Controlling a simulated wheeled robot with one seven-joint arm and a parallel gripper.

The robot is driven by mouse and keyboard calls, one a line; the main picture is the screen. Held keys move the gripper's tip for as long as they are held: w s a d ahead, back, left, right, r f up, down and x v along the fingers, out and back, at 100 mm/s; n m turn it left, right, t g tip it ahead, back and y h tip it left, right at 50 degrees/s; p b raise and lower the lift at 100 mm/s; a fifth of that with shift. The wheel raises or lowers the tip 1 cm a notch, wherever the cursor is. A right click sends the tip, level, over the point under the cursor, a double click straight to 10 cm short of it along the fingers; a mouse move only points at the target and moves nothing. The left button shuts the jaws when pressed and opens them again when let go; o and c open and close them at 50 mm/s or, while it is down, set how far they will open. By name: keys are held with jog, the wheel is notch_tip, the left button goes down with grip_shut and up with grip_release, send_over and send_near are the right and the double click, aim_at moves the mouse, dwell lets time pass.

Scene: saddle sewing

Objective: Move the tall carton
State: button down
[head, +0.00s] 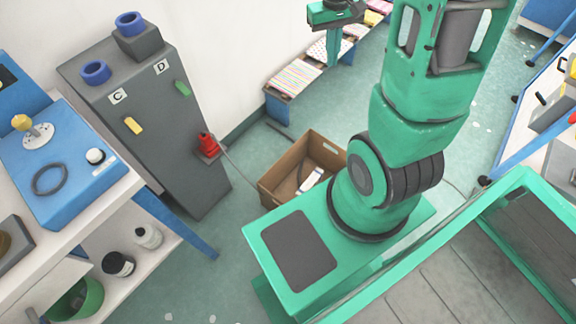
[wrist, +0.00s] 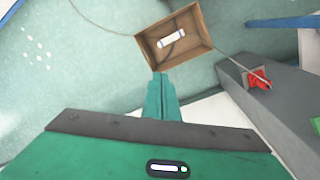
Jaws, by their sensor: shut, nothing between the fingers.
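The only carton-like thing I can make out is an open brown box (head: 277,186) on the floor; I cannot tell whether it is the tall carton. A white object (head: 311,181) and a dark strip lie inside it. My arm hides part of its right side in the head view. The box also shows at the top of the wrist view (wrist: 196,65). My gripper (head: 333,62) is up at the top of the head view, apart from the box. Its green fingers are together and empty in the wrist view (wrist: 160,78), below the box in the picture.
A grey cabinet (head: 165,150) with blue rings, marked C and D, stands left of the box. A red plug (head: 208,144) on it trails a cable across the floor. A low bench (head: 283,105) with patterned stacks runs along the wall. A blue-and-white workbench (head: 75,170) is at left.

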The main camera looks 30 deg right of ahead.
jog(key=w+f+n, duration=0.1)
jog(key=w+f, duration=0.4)
jog(key=f, duration=0.5)
jog(key=w+f+n, duration=0.2)
jog(key=w+f, duration=0.2)
jog(key=f, duration=0.6)
jog(key=w+f+n, duration=0.1)
jog(key=w+f, duration=0.4)
jog(key=f, duration=0.4)
jog(key=s+a+f+n+y, duration=0.1)
jog(key=s+a+f+n, duration=0.15)
jog(key=f, duration=1.35)
jog(key=s+a+f+n, duration=0.1)
jog(key=s+a+f, duration=0.3)
jog(key=f, duration=1.2)
jog(key=w+f, duration=0.3)
jog(key=f, duration=0.6)
jog(key=shift+w+a, duration=0.4)
jog(key=shift+a, duration=0.05)
jog(key=shift+w+f, duration=0.1)
